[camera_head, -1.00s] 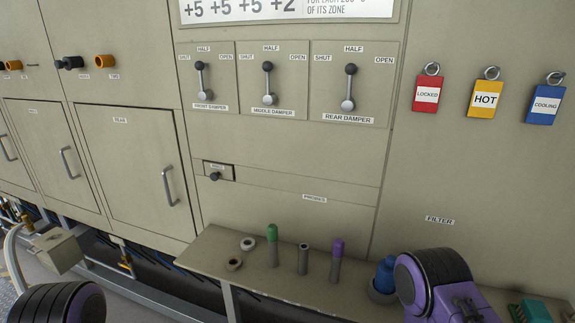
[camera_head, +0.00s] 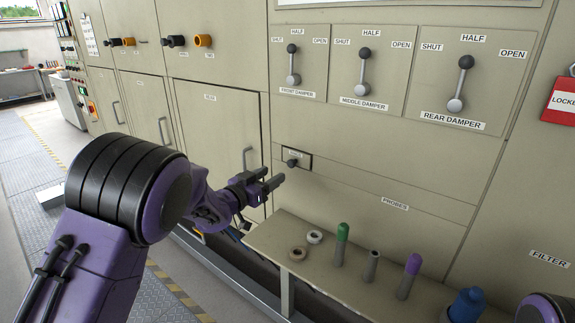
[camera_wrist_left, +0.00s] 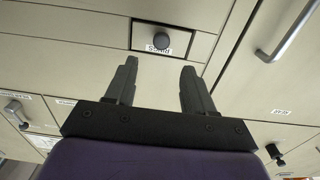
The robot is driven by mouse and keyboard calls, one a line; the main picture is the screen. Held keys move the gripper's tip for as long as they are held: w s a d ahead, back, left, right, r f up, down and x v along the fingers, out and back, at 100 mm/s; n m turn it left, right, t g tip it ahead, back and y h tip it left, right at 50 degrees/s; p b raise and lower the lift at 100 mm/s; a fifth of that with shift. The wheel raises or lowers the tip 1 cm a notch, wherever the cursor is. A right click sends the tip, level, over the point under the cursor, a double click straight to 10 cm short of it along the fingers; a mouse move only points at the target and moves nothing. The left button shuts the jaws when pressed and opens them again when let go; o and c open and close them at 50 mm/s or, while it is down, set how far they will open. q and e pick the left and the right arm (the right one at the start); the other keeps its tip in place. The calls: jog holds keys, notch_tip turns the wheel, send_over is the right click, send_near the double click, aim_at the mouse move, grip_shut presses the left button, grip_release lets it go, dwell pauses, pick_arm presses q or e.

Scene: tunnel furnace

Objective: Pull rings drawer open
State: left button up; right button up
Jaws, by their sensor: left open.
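The rings drawer (camera_head: 297,157) is a small labelled front with a dark round knob (camera_head: 292,163), set flush in the beige furnace panel. In the left wrist view the drawer (camera_wrist_left: 184,35) and its knob (camera_wrist_left: 161,41) are just beyond the fingertips, with the label beside the knob. My left gripper (camera_head: 274,178) is open and empty, a little left of and below the knob in the head view. In the left wrist view its two fingers (camera_wrist_left: 157,68) are spread apart and do not touch the knob. The right gripper is not in view.
A shelf (camera_head: 262,240) below the drawer holds two rings, a green-topped probe (camera_head: 341,243), a grey one, a purple-topped one (camera_head: 409,275) and a blue item (camera_head: 466,305). Three damper levers sit above. A door handle (camera_head: 247,170) is close to the left gripper.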

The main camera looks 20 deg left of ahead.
aim_at(290, 164)
pick_arm(q)
jog(key=p+x, duration=0.2)
jog(key=x, duration=0.7)
jog(key=shift+f+p, duration=0.15)
jog(key=shift+p, duration=0.15)
